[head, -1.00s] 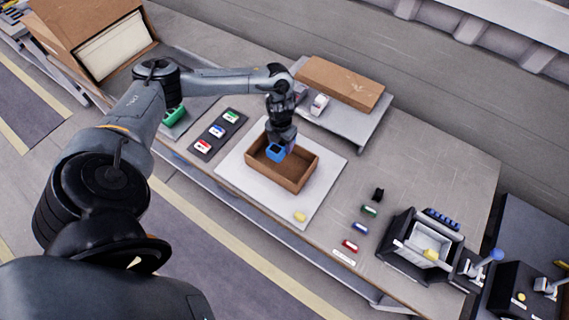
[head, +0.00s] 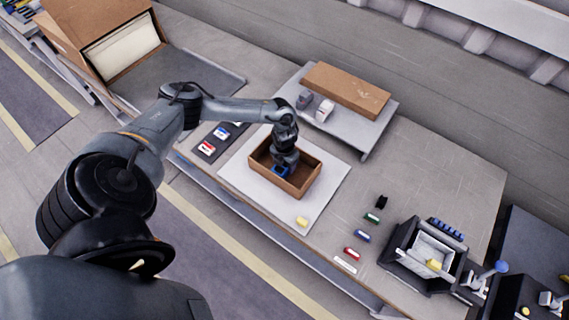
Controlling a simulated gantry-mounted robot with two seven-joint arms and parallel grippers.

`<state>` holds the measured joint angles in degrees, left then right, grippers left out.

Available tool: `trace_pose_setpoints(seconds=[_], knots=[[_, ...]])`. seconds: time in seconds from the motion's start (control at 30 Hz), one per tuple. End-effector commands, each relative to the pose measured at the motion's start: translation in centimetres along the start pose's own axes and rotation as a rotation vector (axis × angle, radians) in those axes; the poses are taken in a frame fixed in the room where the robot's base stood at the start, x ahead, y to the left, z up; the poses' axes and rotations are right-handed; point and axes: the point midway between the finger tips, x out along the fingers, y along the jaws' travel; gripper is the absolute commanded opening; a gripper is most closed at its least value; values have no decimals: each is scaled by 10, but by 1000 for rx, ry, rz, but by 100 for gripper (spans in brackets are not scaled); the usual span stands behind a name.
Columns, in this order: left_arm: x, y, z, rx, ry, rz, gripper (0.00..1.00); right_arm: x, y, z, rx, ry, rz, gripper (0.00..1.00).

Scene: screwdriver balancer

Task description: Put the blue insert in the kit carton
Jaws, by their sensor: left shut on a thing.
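The kit carton (head: 303,187) is an open brown box on a pale mat (head: 245,182) in the middle of the bench. The blue insert (head: 281,171) is inside the carton's outline, low between its walls. My left gripper (head: 281,167) reaches down into the carton and is shut on the insert, hiding part of it. I cannot tell whether the insert touches the carton floor. My right gripper is not in view.
A yellow piece (head: 302,222) lies on the mat's front corner. A raised shelf (head: 372,121) with a flat brown box (head: 346,88) stands behind. Small coloured pieces and a black holder (head: 407,259) are to the right. A dark card tray (head: 205,149) is left.

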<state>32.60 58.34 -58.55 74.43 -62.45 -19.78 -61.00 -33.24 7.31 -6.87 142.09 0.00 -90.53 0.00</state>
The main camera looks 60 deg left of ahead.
Motion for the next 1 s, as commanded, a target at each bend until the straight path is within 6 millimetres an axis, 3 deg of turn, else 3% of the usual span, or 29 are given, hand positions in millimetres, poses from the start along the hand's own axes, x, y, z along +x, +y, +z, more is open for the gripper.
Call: trace_pose_setpoints(seconds=[0.33, 0.37, 0.5, 0.83, 1.0], knots=[[4, 0, 0, 0, 0, 0, 33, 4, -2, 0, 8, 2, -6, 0], [3, 0, 0, 0, 0, 0, 65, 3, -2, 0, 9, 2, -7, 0], [2, 0, 0, 0, 0, 0, 87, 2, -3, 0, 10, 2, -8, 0], [0, 0, 0, 0, 0, 0, 88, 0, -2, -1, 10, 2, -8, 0], [-12, 0, 1, 1, -3, -2, 88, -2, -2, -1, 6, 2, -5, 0]])
